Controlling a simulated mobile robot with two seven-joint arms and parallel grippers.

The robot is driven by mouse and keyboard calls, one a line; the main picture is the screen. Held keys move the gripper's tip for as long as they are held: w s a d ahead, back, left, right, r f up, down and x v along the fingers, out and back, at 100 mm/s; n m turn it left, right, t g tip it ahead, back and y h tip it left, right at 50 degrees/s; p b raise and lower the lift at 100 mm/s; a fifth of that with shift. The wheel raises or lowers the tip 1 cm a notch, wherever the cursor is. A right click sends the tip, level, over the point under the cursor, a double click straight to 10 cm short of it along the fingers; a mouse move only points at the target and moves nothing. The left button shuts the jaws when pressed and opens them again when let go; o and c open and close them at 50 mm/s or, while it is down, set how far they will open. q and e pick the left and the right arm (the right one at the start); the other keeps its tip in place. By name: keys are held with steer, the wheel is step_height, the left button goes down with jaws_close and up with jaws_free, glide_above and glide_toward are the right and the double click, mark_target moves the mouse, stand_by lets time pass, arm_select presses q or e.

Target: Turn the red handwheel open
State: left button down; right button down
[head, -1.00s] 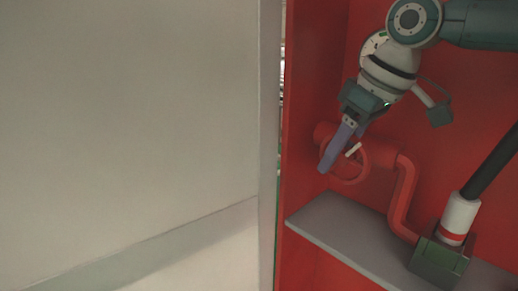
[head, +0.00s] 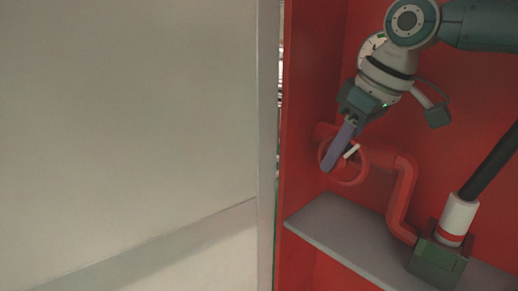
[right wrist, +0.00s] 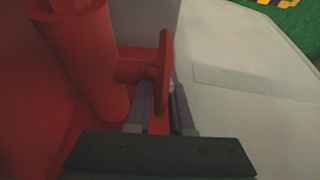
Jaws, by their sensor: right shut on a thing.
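The red handwheel (head: 362,172) is a ring on the red pipe inside a red cabinet, right of centre in the head view. In the right wrist view the handwheel (right wrist: 166,62) stands almost edge-on, with its red stem to the left. My right gripper (head: 330,165) reaches down to the wheel's left side in the head view. In the right wrist view my right gripper (right wrist: 160,104) has one finger on each side of the rim and is shut on it. The fingers partly cover the wheel. My left gripper is not in view.
A red pipe (head: 403,195) bends down from the wheel to a grey shelf (head: 335,232). A dark green box (head: 437,262) with a white, red-banded cylinder and black pole stands at right. A large pale panel (head: 130,120) fills the left side.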

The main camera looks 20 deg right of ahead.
steer(key=shift+s+r+t+p, duration=0.1)
steer(key=shift+r+t+p, duration=0.1)
steer(key=shift+t+p, duration=0.5)
steer(key=shift+y+p, duration=0.3)
steer(key=shift+p, duration=0.15)
steer(key=shift+d+f+t+y, duration=0.1)
steer(key=shift+t+y, duration=0.2)
steer(key=shift+t, duration=0.5)
steer(key=shift+s+t+y+b, duration=0.1)
steer(key=shift+t+y+b, duration=0.4)
steer(key=shift+t, duration=0.7)
steer(key=shift+r+t+y+b, duration=0.2)
steer(key=shift+t+y+b, duration=0.1)
steer(key=shift+t+b, duration=0.25)
steer(key=shift+r, duration=0.1)
